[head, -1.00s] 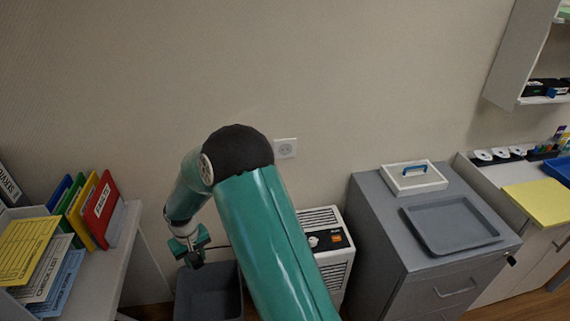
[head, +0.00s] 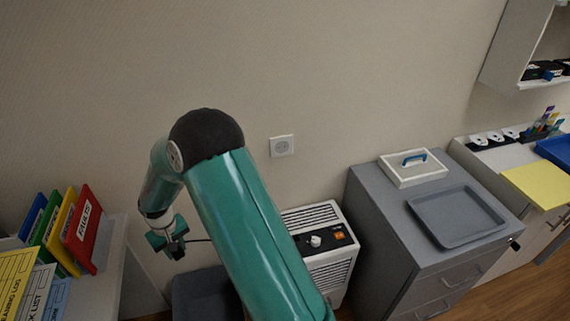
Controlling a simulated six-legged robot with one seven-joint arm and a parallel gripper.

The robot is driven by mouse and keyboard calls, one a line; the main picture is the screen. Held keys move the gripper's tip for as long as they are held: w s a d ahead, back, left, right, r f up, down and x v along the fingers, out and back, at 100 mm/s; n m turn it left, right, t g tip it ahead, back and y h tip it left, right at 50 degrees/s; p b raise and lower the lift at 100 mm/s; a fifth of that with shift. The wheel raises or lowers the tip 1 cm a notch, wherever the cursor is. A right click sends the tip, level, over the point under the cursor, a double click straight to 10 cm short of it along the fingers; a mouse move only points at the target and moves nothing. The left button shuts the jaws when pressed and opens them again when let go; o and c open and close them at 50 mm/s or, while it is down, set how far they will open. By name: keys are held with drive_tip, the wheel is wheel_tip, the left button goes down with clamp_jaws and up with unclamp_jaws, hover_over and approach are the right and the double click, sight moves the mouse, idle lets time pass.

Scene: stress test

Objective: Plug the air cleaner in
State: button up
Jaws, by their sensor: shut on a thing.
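The air cleaner (head: 338,266), a white slatted box with a dark control panel, a pale knob and an orange mark, stands on the floor against the wall, partly hidden by my arm. A square white wall socket (head: 281,146) is above it, with nothing in it. My gripper (head: 174,246) is left of the air cleaner and lower than the socket. It is shut on a small dark plug (head: 177,253), mostly hidden by the fingers. A thin dark cable (head: 199,240) runs from there toward the air cleaner and passes behind my arm.
A dark grey bin (head: 205,296) stands below my gripper. A desk with colored folders (head: 82,228) is at the left. A grey cabinet (head: 385,225) with a tray (head: 456,216) is right of the air cleaner. The wall around the socket is bare.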

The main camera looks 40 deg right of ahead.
drive_tip(key=shift+w+d, duration=0.1)
drive_tip(key=shift+w, duration=0.15)
drive_tip(key=shift+s+r, duration=0.15)
drive_tip(key=w+d+r+m+t+h, duration=0.2)
drive_tip(key=d+t, duration=0.6)
drive_tip(key=d, duration=1.4)
drive_tip(key=s+d+r+m+t+h, duration=0.2)
drive_tip(key=s+d+r+t+h, duration=0.1)
drive_tip(key=s+d+r, duration=0.3)
drive_tip(key=s+d+r+m+t+h, duration=0.1)
drive_tip(key=s+d+r+t+h, duration=0.2)
drive_tip(key=d, duration=0.8)
drive_tip(key=s+r+t, duration=0.1)
drive_tip(key=s+r, duration=0.1)
drive_tip(key=s, duration=0.1)
drive_tip(key=shift+s+d+r+m+t+h, duration=0.3)
drive_tip(key=shift+r+m+t+h, duration=0.1)
